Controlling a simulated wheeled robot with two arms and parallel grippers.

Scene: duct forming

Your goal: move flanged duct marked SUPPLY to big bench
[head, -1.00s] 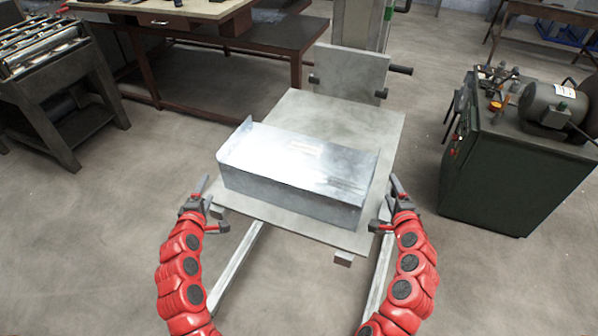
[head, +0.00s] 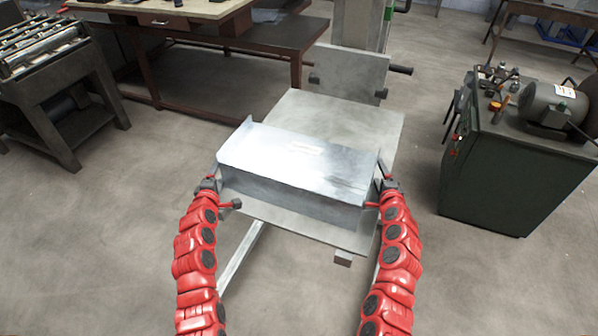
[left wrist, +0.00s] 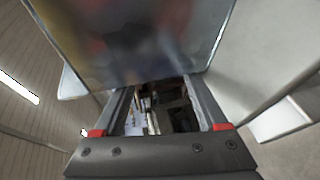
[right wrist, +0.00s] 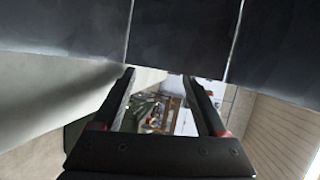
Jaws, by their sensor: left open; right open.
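A shiny sheet-metal duct (head: 300,160), box-shaped with a raised flange at its left end, lies on a grey cart platform (head: 350,112). A small pale label on its top is too faint to read. My left gripper (head: 226,186) is open at the duct's left end, and my right gripper (head: 381,186) is open at its right end. The duct fills the top of the left wrist view (left wrist: 140,40), with the open fingers (left wrist: 160,88) close below it. A dark duct face (right wrist: 180,35) spans the right wrist view above the open fingers (right wrist: 160,76). Contact is unclear.
A brown-legged bench (head: 215,12) with a pale top, probably the big bench, stands behind at the upper left. A roller stand (head: 45,75) is at far left. A green machine cabinet (head: 510,165) with a motor stands on the right. Open floor lies left of the cart.

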